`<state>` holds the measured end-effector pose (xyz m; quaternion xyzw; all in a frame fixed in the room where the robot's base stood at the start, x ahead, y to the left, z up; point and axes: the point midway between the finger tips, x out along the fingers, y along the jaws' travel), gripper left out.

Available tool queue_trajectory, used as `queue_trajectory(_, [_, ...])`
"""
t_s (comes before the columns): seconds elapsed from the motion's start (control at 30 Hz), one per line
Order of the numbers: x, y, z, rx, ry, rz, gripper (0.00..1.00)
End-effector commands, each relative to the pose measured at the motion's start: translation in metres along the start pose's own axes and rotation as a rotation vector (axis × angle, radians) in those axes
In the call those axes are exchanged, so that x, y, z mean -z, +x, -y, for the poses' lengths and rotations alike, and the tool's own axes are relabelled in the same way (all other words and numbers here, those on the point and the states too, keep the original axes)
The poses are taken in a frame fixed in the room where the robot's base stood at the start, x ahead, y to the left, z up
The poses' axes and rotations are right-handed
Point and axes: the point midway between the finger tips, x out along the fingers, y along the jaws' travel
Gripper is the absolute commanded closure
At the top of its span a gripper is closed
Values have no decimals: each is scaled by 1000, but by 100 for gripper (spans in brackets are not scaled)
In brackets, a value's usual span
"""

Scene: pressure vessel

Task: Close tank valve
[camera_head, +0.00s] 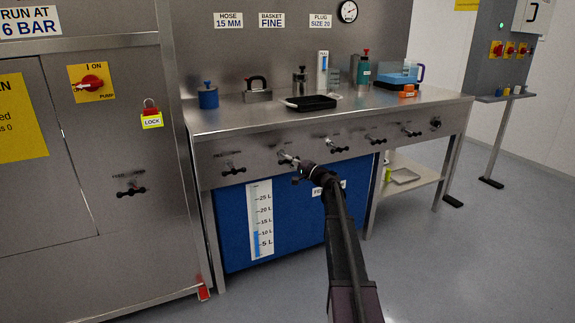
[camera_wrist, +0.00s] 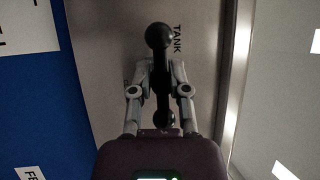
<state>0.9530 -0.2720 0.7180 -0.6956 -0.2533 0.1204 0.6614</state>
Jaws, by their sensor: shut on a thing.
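The tank valve (camera_wrist: 159,36) has a black bar handle with a ball at each end, in front of a steel panel marked TANK in the wrist view. The handle stands upright in that picture, parallel to the line of the lettering. My gripper (camera_wrist: 162,76) is shut on the middle of the handle, one finger on each side; the fingers hide part of the bar. In the head view my gripper (camera_head: 303,172) is at the panel under the bench top, and the valve (camera_head: 288,160) shows only partly beside it.
Similar valve handles sit along the same panel, one to the left (camera_head: 233,169) and several to the right (camera_head: 337,147). Below is a blue tank (camera_head: 225,220) with a litre scale (camera_head: 261,215). A black tray (camera_head: 310,103) is on the bench (camera_head: 215,118). Open floor lies to the right.

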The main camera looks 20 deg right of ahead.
Motion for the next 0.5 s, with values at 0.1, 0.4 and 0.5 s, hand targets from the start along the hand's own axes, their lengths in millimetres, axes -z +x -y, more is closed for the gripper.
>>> queue_trajectory(0.1, [5,0,1,6,5,-11,100])
queue_trajectory(0.4, [6,0,1,6,4,-12,57])
queue_trajectory(0.5, [5,0,1,4,3,-10,46])
